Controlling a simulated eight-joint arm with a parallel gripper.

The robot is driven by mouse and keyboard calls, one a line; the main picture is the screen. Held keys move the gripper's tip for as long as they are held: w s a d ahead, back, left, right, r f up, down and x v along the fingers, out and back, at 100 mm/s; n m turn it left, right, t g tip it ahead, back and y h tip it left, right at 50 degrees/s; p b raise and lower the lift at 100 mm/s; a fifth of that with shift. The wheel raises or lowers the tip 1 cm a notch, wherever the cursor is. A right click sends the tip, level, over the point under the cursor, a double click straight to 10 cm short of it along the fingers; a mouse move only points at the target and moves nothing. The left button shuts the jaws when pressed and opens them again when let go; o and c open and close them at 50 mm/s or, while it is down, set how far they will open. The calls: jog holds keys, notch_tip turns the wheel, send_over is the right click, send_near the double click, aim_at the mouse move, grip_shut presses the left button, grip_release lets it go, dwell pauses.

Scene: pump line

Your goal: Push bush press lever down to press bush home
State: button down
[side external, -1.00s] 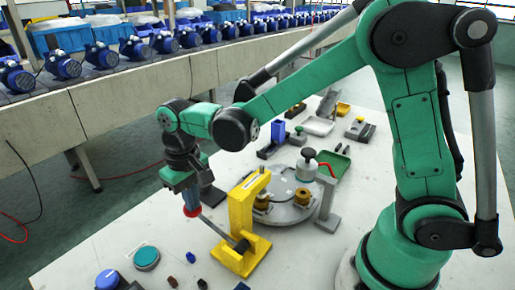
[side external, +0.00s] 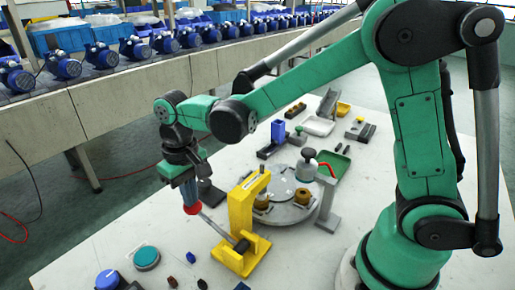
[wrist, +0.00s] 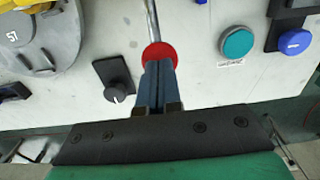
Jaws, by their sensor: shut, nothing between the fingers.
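The yellow bush press (side external: 241,215) stands upright on the white table in the side view. Its grey lever (side external: 212,223) slopes from the press base up and left to a red knob (side external: 192,209). My gripper (side external: 189,200) is shut and empty, with its fingertips over the red knob. In the wrist view the shut fingers (wrist: 159,68) overlap the near edge of the knob (wrist: 159,50), and the rod (wrist: 153,22) runs away beyond it. Whether they touch the knob is unclear. I cannot make out the bush under the press.
A round grey turntable (side external: 290,213) with brass-coloured parts stands right behind the press. A teal button (side external: 146,257) and a blue button (side external: 108,280) lie at the front left. A black knob switch (wrist: 115,80) sits beside the lever. Trays and small blocks lie farther back.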

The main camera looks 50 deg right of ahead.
jog(key=shift+s+r, duration=0.15)
jog(key=shift+r, duration=0.5)
jog(key=shift+s+r, duration=0.15)
jog(key=shift+r, duration=2.95)
jog(key=s+d+t, duration=0.4)
jog(key=d, duration=0.1)
jog(key=s+d+t, duration=0.2)
jog(key=s, duration=0.1)
jog(key=shift+d+f, duration=0.25)
jog(key=shift+f, duration=0.15)
jog(key=shift+s+d+f+t, duration=0.2)
jog(key=shift+d+f+t, duration=0.05)
jog(key=shift+t, duration=0.35)
